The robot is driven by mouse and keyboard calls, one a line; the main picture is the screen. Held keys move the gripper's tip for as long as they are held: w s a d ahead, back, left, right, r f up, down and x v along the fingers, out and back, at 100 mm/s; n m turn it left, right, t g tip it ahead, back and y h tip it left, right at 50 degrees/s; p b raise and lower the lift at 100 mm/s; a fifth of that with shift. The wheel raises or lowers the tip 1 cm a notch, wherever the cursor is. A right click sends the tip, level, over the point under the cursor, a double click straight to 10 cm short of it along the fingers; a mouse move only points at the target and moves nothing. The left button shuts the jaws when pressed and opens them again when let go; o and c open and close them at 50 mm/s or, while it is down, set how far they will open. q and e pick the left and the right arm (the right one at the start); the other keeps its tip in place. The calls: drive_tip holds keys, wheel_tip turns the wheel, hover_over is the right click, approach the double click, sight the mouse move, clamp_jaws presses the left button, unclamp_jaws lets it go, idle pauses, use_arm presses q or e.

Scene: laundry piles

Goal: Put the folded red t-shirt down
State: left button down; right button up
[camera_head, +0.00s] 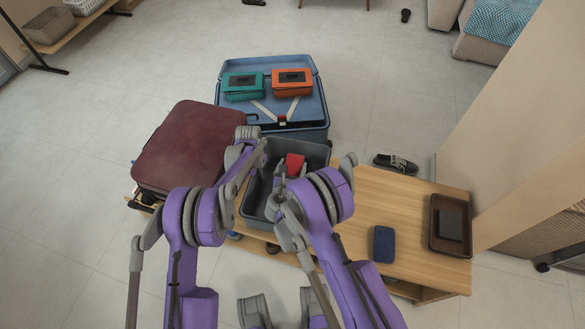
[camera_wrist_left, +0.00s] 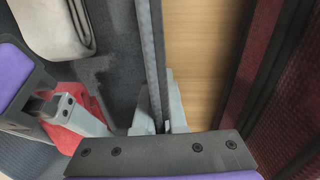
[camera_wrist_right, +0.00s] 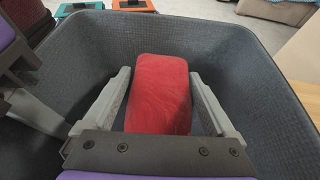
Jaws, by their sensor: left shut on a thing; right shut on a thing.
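The folded red t-shirt (camera_head: 294,163) is a small thick bundle inside the dark grey bin (camera_head: 318,152). In the right wrist view, the t-shirt (camera_wrist_right: 158,90) lies between the two fingers of my right gripper (camera_wrist_right: 160,100), which is shut on it. The bin walls rise around it there. My left gripper (camera_wrist_left: 160,110) is shut on the bin's side wall (camera_wrist_left: 152,50), with bare wood just outside. The t-shirt also shows beside my right gripper's finger in the left wrist view (camera_wrist_left: 72,135). The arms hide the bin's near part, and I cannot tell whether the t-shirt touches the bottom.
The bin stands on a wooden table (camera_head: 375,205). A dark red suitcase (camera_head: 195,145) is at left. An open blue suitcase (camera_head: 235,107) with a teal box (camera_head: 243,86) and an orange box (camera_head: 292,83) is behind. A navy bundle (camera_head: 384,244) and brown tray (camera_head: 435,225) lie right.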

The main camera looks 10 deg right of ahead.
drive_tip(key=shift+f, duration=0.6)
drive_tip(key=shift+f, duration=0.55)
